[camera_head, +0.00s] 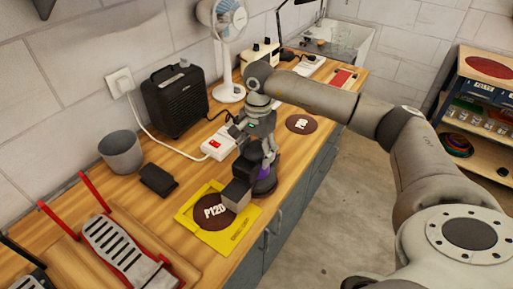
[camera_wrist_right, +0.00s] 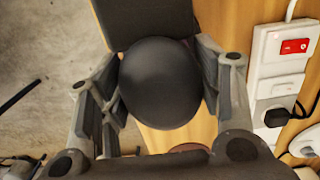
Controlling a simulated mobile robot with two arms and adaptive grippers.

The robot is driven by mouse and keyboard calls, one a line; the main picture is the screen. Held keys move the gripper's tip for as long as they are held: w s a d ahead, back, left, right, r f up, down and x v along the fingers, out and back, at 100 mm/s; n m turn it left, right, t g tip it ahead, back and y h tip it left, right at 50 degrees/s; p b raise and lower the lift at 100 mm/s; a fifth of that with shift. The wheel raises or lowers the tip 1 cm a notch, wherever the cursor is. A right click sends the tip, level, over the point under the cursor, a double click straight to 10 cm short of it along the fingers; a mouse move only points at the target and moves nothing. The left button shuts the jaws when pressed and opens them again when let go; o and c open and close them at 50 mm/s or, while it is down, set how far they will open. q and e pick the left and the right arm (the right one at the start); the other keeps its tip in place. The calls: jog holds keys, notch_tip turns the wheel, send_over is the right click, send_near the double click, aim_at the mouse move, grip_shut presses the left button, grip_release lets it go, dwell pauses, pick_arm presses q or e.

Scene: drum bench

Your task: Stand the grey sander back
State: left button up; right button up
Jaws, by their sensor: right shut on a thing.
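The sander (camera_head: 264,184) is dark grey with a purple band and a grey box at its side. It looks upright at the bench's front edge, beside the yellow mat (camera_head: 218,242), with its box over the mat's right corner. I cannot tell whether its base touches the bench. My right gripper (camera_head: 268,152) comes down on it from above. In the right wrist view, the fingers (camera_wrist_right: 165,95) stand on both sides of the sander's dark round top (camera_wrist_right: 160,83), shut on it. A dark disc marked P120 (camera_head: 209,225) lies on the mat. My left gripper is out of view.
A white power strip (camera_head: 218,146) with a red switch lies behind the sander. A black heater (camera_head: 175,100), grey cup (camera_head: 121,153), black block (camera_head: 158,180) and fan (camera_head: 229,92) stand along the wall. Another dark disc (camera_head: 301,124) lies farther right. Red-framed racks fill the left front.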

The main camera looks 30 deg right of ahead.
jog(key=shift+w+r, duration=0.1)
jog(key=shift+r, duration=0.05)
jog(key=shift+f+b, duration=0.25)
jog(key=shift+b, duration=0.05)
jog(key=shift+a+f, duration=0.1)
jog(key=shift+f, duration=0.05)
jog(key=shift+s+f+b, duration=0.25)
jog(key=shift+b, duration=0.15)
jog(key=o, duration=1)
jog(key=shift+s+f, duration=0.1)
jog(key=shift+f, duration=0.1)
jog(key=shift+o, duration=1.1)
jog(key=shift+w, duration=0.25)
jog(key=shift+s+r, duration=0.1)
jog(key=shift+r, duration=0.1)
